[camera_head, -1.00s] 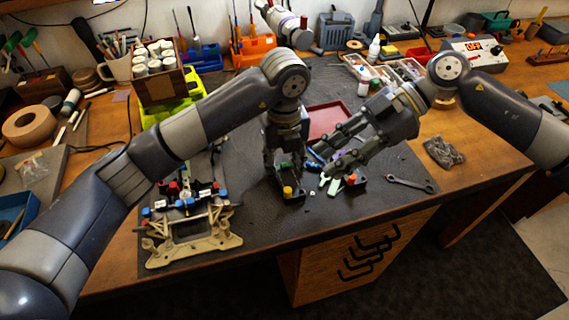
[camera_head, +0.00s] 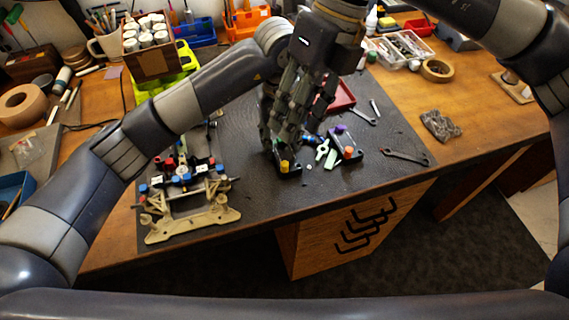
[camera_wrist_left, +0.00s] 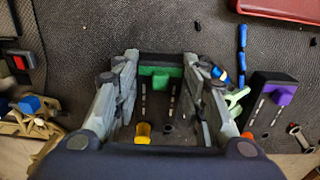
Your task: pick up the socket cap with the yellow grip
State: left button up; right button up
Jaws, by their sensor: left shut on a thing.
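The socket cap with the yellow grip (camera_head: 285,165) is a black block on the dark mat, with a yellow peg near its front end. In the left wrist view the block (camera_wrist_left: 160,60) also bears a green piece at its far end. My left gripper (camera_wrist_left: 155,105) has its fingers along both sides of the block and is shut on it. In the head view my left gripper (camera_head: 269,138) is partly hidden behind my right gripper (camera_head: 288,125). The right fingers point down close above the block; their opening is unclear.
A similar black block (camera_head: 345,146) with purple and orange pieces stands just right, with light-green (camera_head: 323,150) and blue parts between. A car chassis (camera_head: 190,200) stands left. Wrenches (camera_head: 406,156) and a red tray (camera_head: 340,97) lie right and behind.

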aim_at(283, 164)
jog(key=s+a+f+n+t+h, duration=0.2)
jog(key=a+f+n+t+h, duration=0.3)
jog(key=n, duration=1.3)
jog(key=shift+h, duration=0.7)
jog(key=x, duration=0.7)
jog(key=w+x, duration=0.1)
jog(key=x, duration=0.3)
jog(key=shift+a+r, duration=0.1)
jog(key=shift+a, duration=0.15)
jog(key=shift+c, duration=0.4)
jog(key=c, duration=0.7)
